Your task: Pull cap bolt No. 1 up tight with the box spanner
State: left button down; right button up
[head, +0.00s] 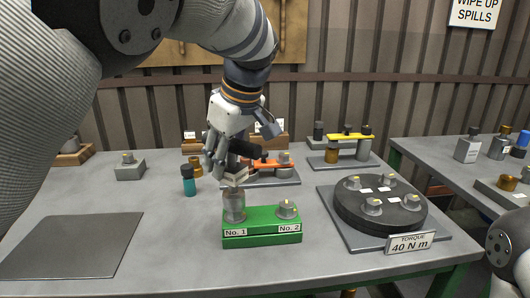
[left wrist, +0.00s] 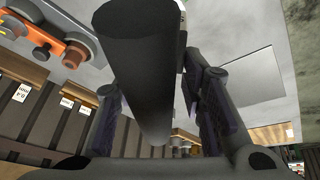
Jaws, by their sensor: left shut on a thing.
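A green block (head: 262,226) stands at the front of the table, with labels No. 1 and No. 2. A grey upright cylinder (head: 234,207), apparently the box spanner's socket end, stands over position No. 1 and hides cap bolt No. 1. My left gripper (head: 236,177) is directly above it, pointing down and shut on the spanner's upper part. A thick dark bar (head: 248,149) shows at the gripper; in the left wrist view a dark cylinder (left wrist: 143,70) runs between the fingers. Cap bolt No. 2 (head: 287,209) sits on the block's right. My right gripper is not in view.
A teal-bodied bottle (head: 189,181) stands left of my gripper. An orange bar (head: 268,164) lies on a fixture behind. A dark round flange (head: 380,206) with several bolts is to the right, behind a 40 N m sign (head: 409,242). A dark mat (head: 73,245) lies clear at left.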

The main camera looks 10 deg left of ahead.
pick_arm(q)
jog(key=shift+f, duration=0.35)
jog(key=shift+f, duration=0.55)
jog(key=shift+f, duration=0.3)
